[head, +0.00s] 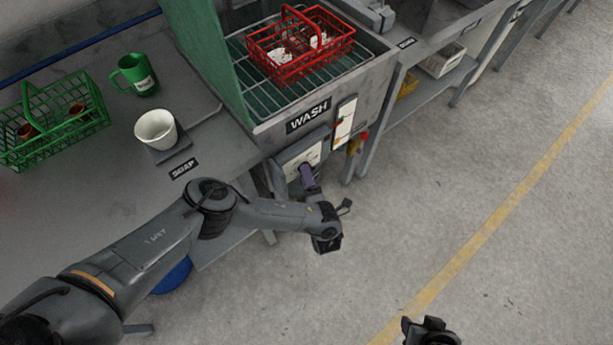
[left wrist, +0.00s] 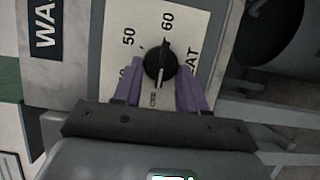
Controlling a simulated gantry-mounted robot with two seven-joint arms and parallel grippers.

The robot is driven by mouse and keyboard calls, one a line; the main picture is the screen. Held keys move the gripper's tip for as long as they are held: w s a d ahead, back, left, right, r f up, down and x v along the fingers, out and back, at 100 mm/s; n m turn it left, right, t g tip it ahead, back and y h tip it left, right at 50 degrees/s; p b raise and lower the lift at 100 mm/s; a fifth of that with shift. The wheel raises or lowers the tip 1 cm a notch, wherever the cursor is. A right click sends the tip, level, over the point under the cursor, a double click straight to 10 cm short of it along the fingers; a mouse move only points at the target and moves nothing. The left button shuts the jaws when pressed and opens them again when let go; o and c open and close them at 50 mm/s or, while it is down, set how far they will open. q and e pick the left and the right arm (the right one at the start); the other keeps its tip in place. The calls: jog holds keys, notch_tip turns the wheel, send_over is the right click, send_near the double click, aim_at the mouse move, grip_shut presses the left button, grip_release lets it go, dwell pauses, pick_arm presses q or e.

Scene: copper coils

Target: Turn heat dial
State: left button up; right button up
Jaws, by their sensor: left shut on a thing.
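The heat dial (left wrist: 160,62) is a round black knob on a pale panel with numbers, 50 and 60 among them. In the head view this panel (head: 300,160) is on the front of the wash station, below the WASH label. My left gripper (head: 307,176) reaches the panel from the front. In the left wrist view its purple fingers (left wrist: 157,88) are on both sides of the knob, shut on it. A white mark shows on the knob's lower part. My right arm's dark end (head: 430,332) shows at the bottom edge; its fingers cannot be made out.
A red basket (head: 300,62) with white items stands on the wash rack. A green basket (head: 50,122), green mug (head: 138,75) and white cup (head: 156,129) are on the bench at left. A lit switch panel (head: 345,120) is right of the dial. The floor at right is clear.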

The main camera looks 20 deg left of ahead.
pick_arm(q)
jog(key=o, duration=1)
jog(key=shift+o, duration=0.2)
jog(key=shift+s, duration=0.1)
jog(key=p+v, duration=0.7)
jog(key=v, duration=0.3)
jog(key=shift+s+d+p, duration=0.2)
jog(key=shift+d+p, duration=0.05)
jog(key=shift+p, duration=0.15)
